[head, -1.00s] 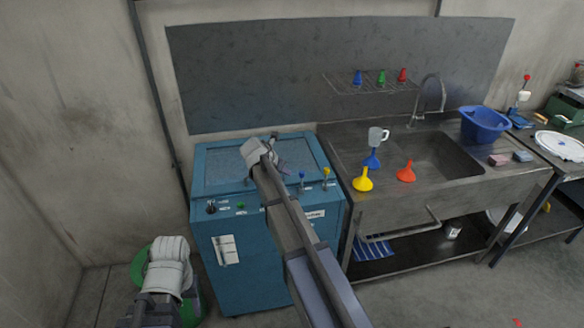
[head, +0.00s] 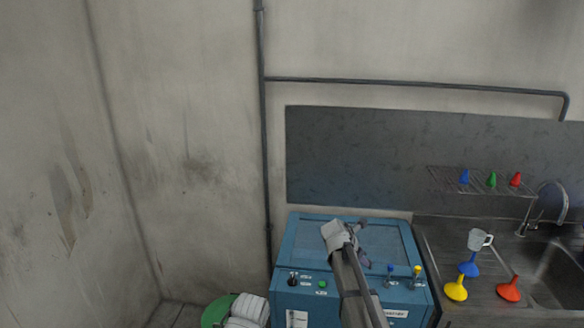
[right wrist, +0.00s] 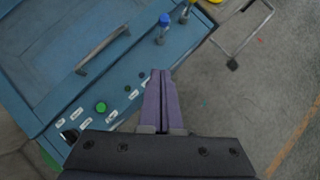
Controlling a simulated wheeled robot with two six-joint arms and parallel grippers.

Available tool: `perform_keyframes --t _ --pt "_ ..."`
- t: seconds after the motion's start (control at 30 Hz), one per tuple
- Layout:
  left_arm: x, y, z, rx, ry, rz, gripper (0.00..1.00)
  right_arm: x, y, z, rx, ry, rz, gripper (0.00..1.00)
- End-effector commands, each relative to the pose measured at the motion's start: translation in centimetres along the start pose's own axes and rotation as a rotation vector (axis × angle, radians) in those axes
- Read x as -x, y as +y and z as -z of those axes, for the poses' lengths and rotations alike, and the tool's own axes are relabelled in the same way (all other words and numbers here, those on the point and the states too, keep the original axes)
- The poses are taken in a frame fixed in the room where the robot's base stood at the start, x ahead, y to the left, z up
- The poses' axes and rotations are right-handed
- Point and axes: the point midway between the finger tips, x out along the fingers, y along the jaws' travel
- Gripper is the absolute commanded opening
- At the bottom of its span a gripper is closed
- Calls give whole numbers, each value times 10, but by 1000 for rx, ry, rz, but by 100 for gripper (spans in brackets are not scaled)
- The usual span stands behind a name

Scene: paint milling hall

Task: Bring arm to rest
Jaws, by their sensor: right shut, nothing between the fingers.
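My right gripper (head: 365,262) hangs over the top of the blue cabinet (head: 283,262), near its front row of controls. In the right wrist view its two purple fingers (right wrist: 160,78) lie flat together, with nothing between them. The fingertips are a little apart from the blue-topped lever (right wrist: 163,24) in that picture. The arm comes up from the bottom of the head view across the cabinet front.
A green bucket (head: 216,310) stands on the floor left of the cabinet. The steel sink counter (head: 440,255) on the right holds a yellow funnel (head: 455,289), a blue funnel (head: 469,266), a red funnel (head: 509,291) and a white mug (head: 478,239). A wire shelf hangs above.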

Motion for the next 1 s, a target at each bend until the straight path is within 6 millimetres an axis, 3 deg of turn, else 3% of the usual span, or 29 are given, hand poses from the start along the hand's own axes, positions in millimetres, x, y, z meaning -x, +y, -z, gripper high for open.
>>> perform_keyframes --t 0.03,0.3,0.5,0.6,0.8,1.0 --pt "-10 1 1 -1 0 0 50 4 -7 26 -71 25 -5 0" --pt "-44 4 2 -5 0 1 50 41 -44 169 -684 230 61 0" --pt "-67 6 4 -8 0 2 50 70 -86 264 -1120 346 218 0" --pt "-77 7 4 -9 0 2 50 83 -108 303 -1305 375 316 0" --pt "-89 8 5 -11 0 2 50 102 -140 351 -1553 384 472 0" --pt "-91 8 5 -11 0 2 50 109 -150 366 -1642 376 534 0"
